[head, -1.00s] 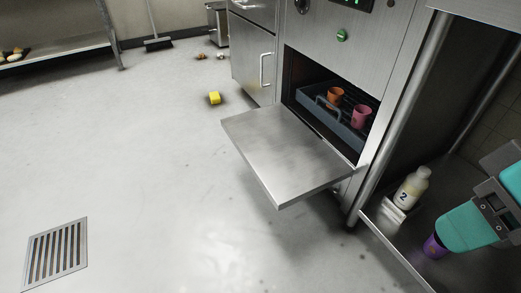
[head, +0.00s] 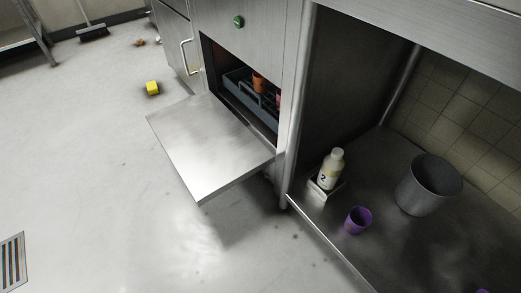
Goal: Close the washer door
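The washer door (head: 212,146) is a flat steel panel. It is folded down and lies about level, sticking out over the floor in front of the washer (head: 255,55). The washer's opening is uncovered. Inside it is a blue-grey rack (head: 238,87) with an orange cup (head: 259,82) and part of a pink cup (head: 278,99), mostly hidden by the frame. Nothing lies on the door. My gripper is not in the head view.
Right of the washer, a steel shelf (head: 310,215) holds a bottle marked 2 (head: 331,168), a purple cup (head: 358,220) and a grey bucket (head: 428,185). A yellow block (head: 152,88) lies on the floor. A floor grate (head: 12,265) is at lower left. Floor left of the door is clear.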

